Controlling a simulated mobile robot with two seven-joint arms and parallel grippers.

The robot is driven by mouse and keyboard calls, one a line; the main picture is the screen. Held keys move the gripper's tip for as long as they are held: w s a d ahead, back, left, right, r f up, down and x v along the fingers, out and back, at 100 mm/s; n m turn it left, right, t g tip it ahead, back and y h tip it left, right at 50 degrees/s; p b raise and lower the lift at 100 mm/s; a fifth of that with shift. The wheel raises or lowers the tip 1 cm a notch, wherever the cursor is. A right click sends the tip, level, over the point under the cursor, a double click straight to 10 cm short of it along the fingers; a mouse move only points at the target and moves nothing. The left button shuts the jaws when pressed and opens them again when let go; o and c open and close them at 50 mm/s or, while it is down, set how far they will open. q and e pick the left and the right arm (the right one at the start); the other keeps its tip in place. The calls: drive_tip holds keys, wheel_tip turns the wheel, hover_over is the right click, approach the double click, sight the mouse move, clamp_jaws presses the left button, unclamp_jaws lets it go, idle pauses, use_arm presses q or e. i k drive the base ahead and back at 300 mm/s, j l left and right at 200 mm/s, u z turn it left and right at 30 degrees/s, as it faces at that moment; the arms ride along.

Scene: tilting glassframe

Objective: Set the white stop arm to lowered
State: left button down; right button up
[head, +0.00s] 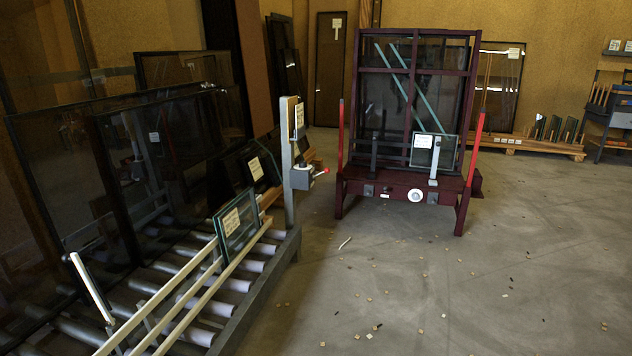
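A tilting frame (356,107) of dark red bars stands upright in the middle background of the head view. A white arm (434,161), which looks like the white stop arm, stands upright at the right of its lower ledge, in front of a small labelled glass pane (447,158). A dark arm (374,151) stands upright further left on the same ledge. A white round knob (416,195) is on the front beam below. Neither of my grippers is in view.
A roller table (262,283) with wooden rails and leaning glass fills the left. The concrete floor (480,280) before the frame is open, with small scattered chips.

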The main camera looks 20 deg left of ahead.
sight(86, 271)
drive_tip(key=i+j+u, duration=0.15)
drive_tip(key=i+u, duration=0.15)
drive_tip(key=u, duration=0.2)
drive_tip(key=i+u, duration=0.65)
drive_tip(key=u, duration=0.3)
